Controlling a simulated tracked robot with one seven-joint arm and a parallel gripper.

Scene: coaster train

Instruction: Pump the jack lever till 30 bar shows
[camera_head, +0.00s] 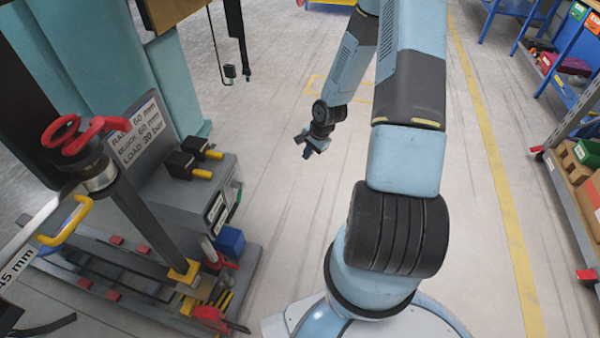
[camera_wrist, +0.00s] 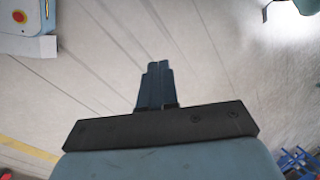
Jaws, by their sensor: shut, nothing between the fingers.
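My gripper (camera_head: 309,144) is shut and empty, held in the air over open floor, right of the machine. A small upright handle (camera_head: 209,249) with a red base stands low on the machine's right side, by a blue block (camera_head: 230,241). I cannot tell for certain whether it is the jack lever. A sign (camera_head: 136,129) on the machine reads "LOAD 30 bar". No gauge reading can be made out. The gripper is well apart from all of these.
A grey cabinet (camera_head: 196,213) carries two black blocks with yellow ends (camera_head: 188,164). A red handwheel (camera_head: 75,135) tops a post at left. Red and yellow parts (camera_head: 211,314) lie at the machine's foot. Shelves with boxes (camera_head: 580,180) stand at right. The middle floor is clear.

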